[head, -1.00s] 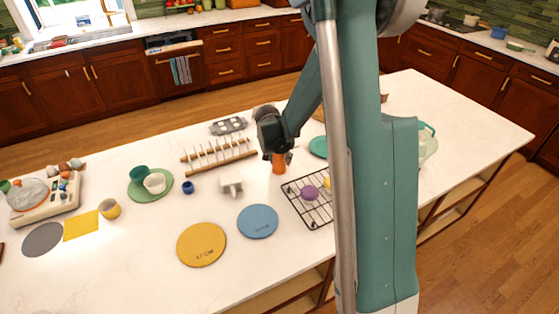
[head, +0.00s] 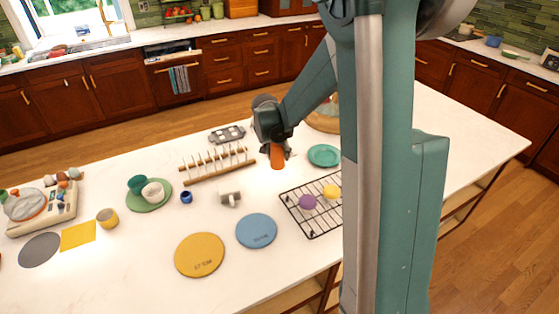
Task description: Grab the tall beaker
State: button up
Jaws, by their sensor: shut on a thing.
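The tall beaker appears to be the orange upright vessel (head: 277,157) near the middle of the counter in the head view. My gripper (head: 276,146) points down over it and is shut on its upper part. The gripper hides the beaker's top. I cannot tell for sure whether its base touches the counter.
A wooden peg rack (head: 217,164) stands to the left and a teal plate (head: 324,155) lies to the right. A black wire rack (head: 311,235) holds a purple and a yellow item. Blue (head: 256,230) and yellow (head: 199,254) discs lie in front, with a small grey-white item (head: 230,199).

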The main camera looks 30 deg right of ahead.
jog(key=shift+r, duration=1.1)
